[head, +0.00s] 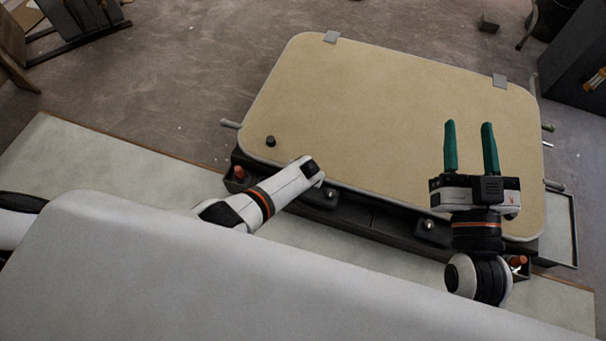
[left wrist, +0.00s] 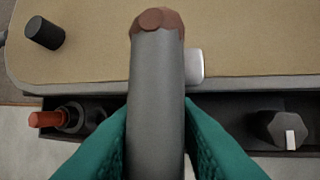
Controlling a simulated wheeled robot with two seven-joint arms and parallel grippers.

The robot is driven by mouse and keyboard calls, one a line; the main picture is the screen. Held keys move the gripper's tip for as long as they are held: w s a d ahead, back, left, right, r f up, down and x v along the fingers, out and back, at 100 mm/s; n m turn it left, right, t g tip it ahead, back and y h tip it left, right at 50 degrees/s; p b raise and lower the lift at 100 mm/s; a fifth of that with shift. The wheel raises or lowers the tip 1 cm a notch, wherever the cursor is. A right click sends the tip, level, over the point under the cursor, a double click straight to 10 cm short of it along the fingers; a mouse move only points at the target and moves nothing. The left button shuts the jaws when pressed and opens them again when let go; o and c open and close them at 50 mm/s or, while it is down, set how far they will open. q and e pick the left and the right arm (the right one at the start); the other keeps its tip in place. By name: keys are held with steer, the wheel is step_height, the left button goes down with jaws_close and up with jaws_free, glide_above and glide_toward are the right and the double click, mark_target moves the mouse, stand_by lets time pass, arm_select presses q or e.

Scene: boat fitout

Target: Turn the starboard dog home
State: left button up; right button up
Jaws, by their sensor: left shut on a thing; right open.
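A tan hatch lid (head: 390,120) with a pale rim lies closed over a dark frame (head: 375,217). My left gripper (left wrist: 156,110) is shut on a thick grey handle (left wrist: 157,90) with a brown tip, which points over the lid's near edge. In the head view its fingers are hidden by my wrist. Dark fittings sit on the near ledge, one beside my left wrist (head: 322,197) and one further right (head: 430,232). I cannot tell which dog is the starboard one. My right gripper (head: 468,124) is open and empty above the lid's right part.
A black knob (head: 270,141) stands on the lid's left corner. Orange-tipped pegs stand at the frame's left (head: 238,173) and right (head: 517,262) ends. A pale panel (head: 180,270) fills the foreground. The middle of the lid is clear.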

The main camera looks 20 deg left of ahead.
arm_select(q)
steer(key=shift+a, duration=0.1)
stand_by(0.3)
steer(key=o, duration=1)
steer(key=shift+c, duration=0.2)
steer(key=shift+r, duration=0.1)
